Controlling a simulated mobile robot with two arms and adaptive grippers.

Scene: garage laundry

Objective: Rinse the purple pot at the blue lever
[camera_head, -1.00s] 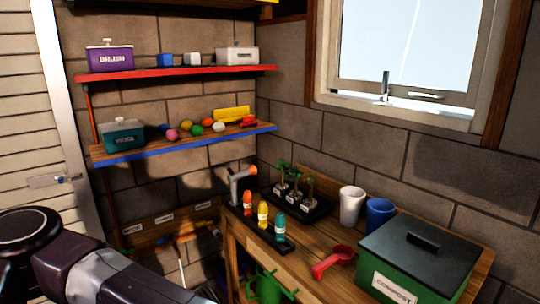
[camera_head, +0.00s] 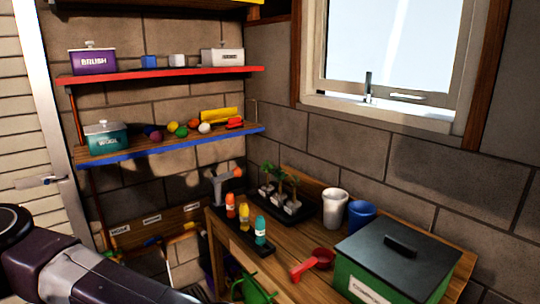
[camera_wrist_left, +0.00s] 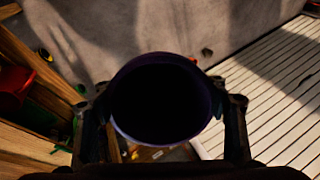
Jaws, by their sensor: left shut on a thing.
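The purple pot (camera_wrist_left: 160,80) fills the middle of the left wrist view, seen from above into its dark opening, with a thin purple rim. My left gripper (camera_wrist_left: 160,105) has a finger on each side of the pot and is shut on it. The inside is too dark to tell what it holds. In the head view only my left arm shows at the lower left; its gripper and the pot are out of that picture. I see no blue lever in either view. My right gripper is not in view.
A red shelf (camera_head: 160,76) and blue-edged shelf (camera_head: 185,145) hang left. Concrete floor (camera_wrist_left: 130,30) looks mostly clear.

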